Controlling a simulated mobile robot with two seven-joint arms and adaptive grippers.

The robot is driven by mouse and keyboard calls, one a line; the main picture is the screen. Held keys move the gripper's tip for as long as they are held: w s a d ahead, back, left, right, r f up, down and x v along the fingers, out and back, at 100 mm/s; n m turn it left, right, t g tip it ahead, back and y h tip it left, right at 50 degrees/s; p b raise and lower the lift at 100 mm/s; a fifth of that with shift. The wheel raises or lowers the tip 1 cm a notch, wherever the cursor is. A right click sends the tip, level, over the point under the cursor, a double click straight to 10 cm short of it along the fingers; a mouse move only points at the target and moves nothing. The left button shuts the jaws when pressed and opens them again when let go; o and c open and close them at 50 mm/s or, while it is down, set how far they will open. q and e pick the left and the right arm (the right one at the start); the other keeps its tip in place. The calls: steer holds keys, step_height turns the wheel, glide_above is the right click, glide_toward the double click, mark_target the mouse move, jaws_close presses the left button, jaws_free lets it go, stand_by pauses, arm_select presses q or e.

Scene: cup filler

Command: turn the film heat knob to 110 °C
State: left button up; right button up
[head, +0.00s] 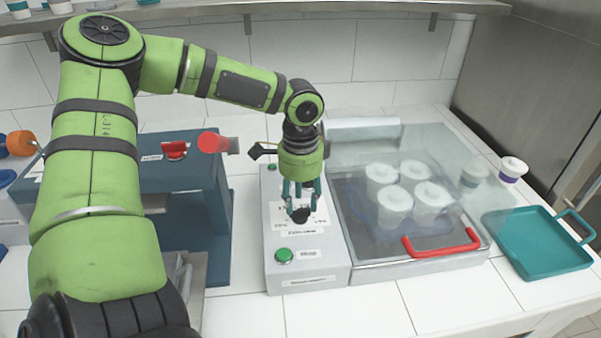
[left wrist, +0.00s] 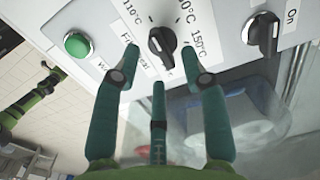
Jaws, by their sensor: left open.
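The film heat knob (left wrist: 162,42) is black and round with a raised grip, on the light grey control panel (left wrist: 222,18). Labels for 110 °C, 150 °C and a partly cut middle value sit around it. I cannot tell for sure which label its mark points to. In the head view the knob (head: 299,215) shows just below the fingertips. My left gripper (head: 299,203) points down at the panel, open. In the left wrist view its fingertips (left wrist: 160,50) stand on either side of the knob; contact is unclear. My right gripper is not seen.
A green button (head: 284,255) is at the panel's front, and another black knob (left wrist: 264,33) marked On lies near. The clear-lidded chamber (head: 350,215) with several white cups and a red handle (head: 440,243) stands right. A red-ended lever (head: 211,142) is left; a teal tray (head: 540,245) far right.

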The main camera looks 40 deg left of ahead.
mark_target(300, 211)
arm_select(q)
step_height(300, 211, up, 9)
stand_by(0.3)
steer(key=shift+r, duration=0.1)
stand_by(0.4)
